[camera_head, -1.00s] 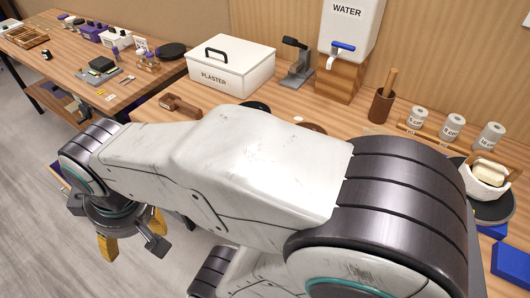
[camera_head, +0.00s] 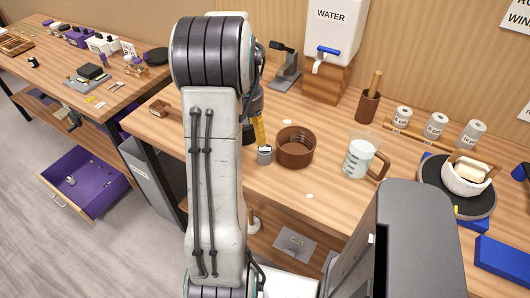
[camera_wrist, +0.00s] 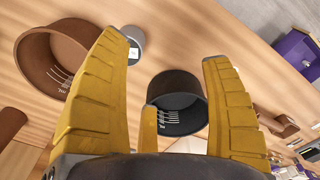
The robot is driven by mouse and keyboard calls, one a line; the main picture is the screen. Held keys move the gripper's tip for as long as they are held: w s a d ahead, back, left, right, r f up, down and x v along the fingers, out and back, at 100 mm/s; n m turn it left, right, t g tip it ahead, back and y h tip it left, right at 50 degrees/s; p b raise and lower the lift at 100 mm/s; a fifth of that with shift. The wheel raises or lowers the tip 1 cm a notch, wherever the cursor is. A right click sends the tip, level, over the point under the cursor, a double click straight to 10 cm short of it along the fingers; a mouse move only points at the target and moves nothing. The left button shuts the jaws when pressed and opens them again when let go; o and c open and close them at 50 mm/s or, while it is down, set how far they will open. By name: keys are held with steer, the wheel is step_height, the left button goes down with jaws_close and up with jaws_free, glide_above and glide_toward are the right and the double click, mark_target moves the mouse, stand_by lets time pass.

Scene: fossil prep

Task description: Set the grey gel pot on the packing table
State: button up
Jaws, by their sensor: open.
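A small grey pot (camera_head: 264,154) with a pale label stands on the wooden bench, just left of a brown cup. In the wrist view the grey pot (camera_wrist: 134,40) is partly hidden by the left yellow finger. My gripper (camera_wrist: 165,50) is open and empty, pointing down at the bench. In the head view only a yellow finger of my gripper (camera_head: 259,130) shows, just behind and above the pot; my arm hides the rest. A second wooden table (camera_head: 45,68) stands at the far left; no label shows which is the packing table.
The brown cup (camera_head: 296,148) stands right beside the pot. A dark marked cup (camera_wrist: 178,103) is below the fingers in the wrist view. A measuring jug (camera_head: 358,158), a water tank (camera_head: 335,28) and an open purple drawer (camera_head: 92,182) are around.

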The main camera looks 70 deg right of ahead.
mark_target(265, 149)
steer(key=shift+m, duration=0.5)
steer(key=s, duration=0.1)
steer(key=s+d+f, duration=0.1)
steer(key=s+d, duration=0.1)
steer(key=s, duration=0.1)
steer(key=shift+f, duration=0.4)
steer(key=shift+s+f, duration=0.1)
steer(key=shift+f, duration=0.2)
steer(key=shift+a+f+p, duration=0.2)
steer(key=shift+f+p, duration=0.55)
steer(key=shift+f, duration=2.5)
steer(key=shift+c, duration=0.3)
steer(key=shift+s, duration=0.1)
steer(key=c, duration=1.3)
